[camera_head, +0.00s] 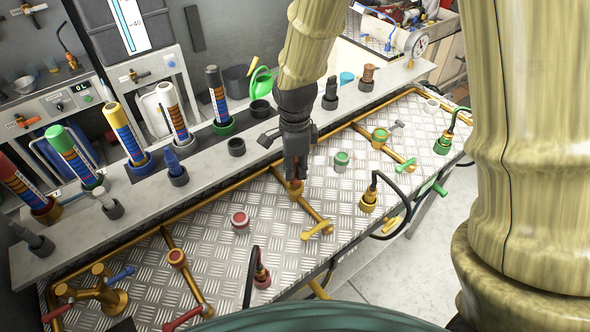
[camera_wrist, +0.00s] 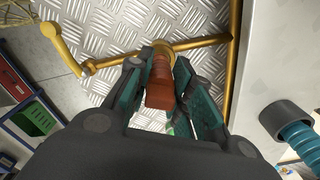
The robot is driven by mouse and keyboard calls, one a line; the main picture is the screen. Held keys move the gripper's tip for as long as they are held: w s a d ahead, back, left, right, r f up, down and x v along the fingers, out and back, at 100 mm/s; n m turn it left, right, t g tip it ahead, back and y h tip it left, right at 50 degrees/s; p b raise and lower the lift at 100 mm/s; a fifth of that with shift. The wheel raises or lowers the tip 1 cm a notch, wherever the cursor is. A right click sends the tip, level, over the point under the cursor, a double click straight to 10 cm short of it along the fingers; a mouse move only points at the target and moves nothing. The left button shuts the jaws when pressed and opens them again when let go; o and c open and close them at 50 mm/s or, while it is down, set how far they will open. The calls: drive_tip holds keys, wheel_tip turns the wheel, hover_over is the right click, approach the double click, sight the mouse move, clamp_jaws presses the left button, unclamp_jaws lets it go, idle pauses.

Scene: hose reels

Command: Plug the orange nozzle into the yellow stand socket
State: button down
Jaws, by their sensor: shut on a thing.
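My gripper (camera_head: 294,168) points down at the middle of the metal-plated bench, its fingers closed around the orange nozzle. In the wrist view the reddish-orange nozzle (camera_wrist: 160,92) sits between the teal finger pads (camera_wrist: 160,90). Its far end meets the yellow stand socket (camera_wrist: 161,47), a brass-yellow ring on a pipe. How deep it sits cannot be told. In the head view the socket (camera_head: 295,187) shows just under the fingertips, and the nozzle is mostly hidden by them. A yellow valve handle (camera_head: 317,230) is on the same pipe branch.
Red-topped (camera_head: 240,220) and green-topped (camera_head: 341,160) fittings stand on either side. A yellow-based hose fitting (camera_head: 368,200) is to the right. A grey shelf (camera_head: 205,165) behind carries several upright tubes and nozzles in holders. Bare plate lies between the fittings.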

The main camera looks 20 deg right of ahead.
drive_tip(key=shift+f+p, duration=0.35)
drive_tip(key=shift+f, duration=0.7)
drive_tip(key=shift+f, duration=0.2)
drive_tip(key=c, duration=1.3)
unclamp_jaws()
drive_tip(key=shift+o, duration=0.2)
drive_tip(key=shift+r+b, duration=1.55)
drive_tip(key=shift+r, duration=4.65)
